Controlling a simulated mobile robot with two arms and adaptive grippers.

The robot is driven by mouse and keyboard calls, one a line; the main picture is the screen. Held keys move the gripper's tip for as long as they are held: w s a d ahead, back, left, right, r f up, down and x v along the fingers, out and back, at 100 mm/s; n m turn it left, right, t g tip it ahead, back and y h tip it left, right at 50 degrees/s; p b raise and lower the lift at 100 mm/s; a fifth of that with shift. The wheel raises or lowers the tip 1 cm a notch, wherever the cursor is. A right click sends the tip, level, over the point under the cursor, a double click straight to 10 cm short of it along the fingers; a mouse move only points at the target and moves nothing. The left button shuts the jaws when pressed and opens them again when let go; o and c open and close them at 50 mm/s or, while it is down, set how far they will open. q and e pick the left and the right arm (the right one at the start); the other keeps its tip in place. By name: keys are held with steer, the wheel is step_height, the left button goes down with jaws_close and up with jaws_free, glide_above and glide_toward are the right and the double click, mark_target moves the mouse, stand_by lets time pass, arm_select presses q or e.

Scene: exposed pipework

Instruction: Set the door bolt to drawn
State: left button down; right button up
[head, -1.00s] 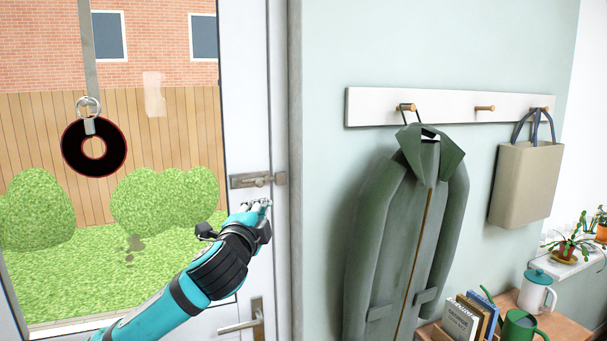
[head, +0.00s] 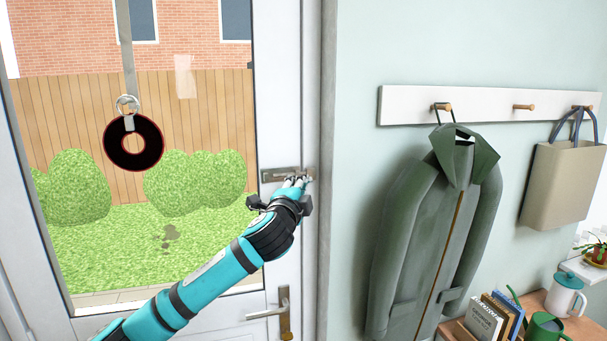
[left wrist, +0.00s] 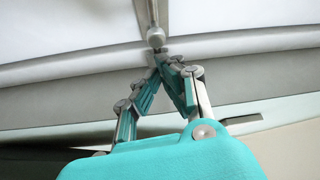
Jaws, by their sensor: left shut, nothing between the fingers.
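The door bolt (head: 272,175) is a grey metal bar on a plate, fixed level on the white door's right edge in the head view. My left gripper (head: 299,181) is at its lower right part and covers some of it, including the knob. In the left wrist view, the bolt's round knob (left wrist: 156,38) stands just beyond the fingertips of my left gripper (left wrist: 168,62). The fingers are closed together with nothing between them. Whether they touch the knob is not clear. My right gripper is not in view.
The door handle (head: 272,312) is below the bolt. A black ring (head: 112,145) hangs before the glass at the left. A green coat (head: 425,235) and a beige bag (head: 563,185) hang from a white peg rail (head: 490,106) right of the door frame.

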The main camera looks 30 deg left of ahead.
arm_select(q)
steer(key=shift+p+x, duration=0.3)
steer(key=shift+x, duration=0.85)
steer(key=shift+s+a+f, duration=0.1)
steer(key=shift+s+a, duration=0.1)
steer(key=shift+s, duration=0.05)
steer(key=s+a, duration=0.2)
steer(key=shift+s+a+b, duration=0.15)
steer(key=shift+s+b, duration=0.25)
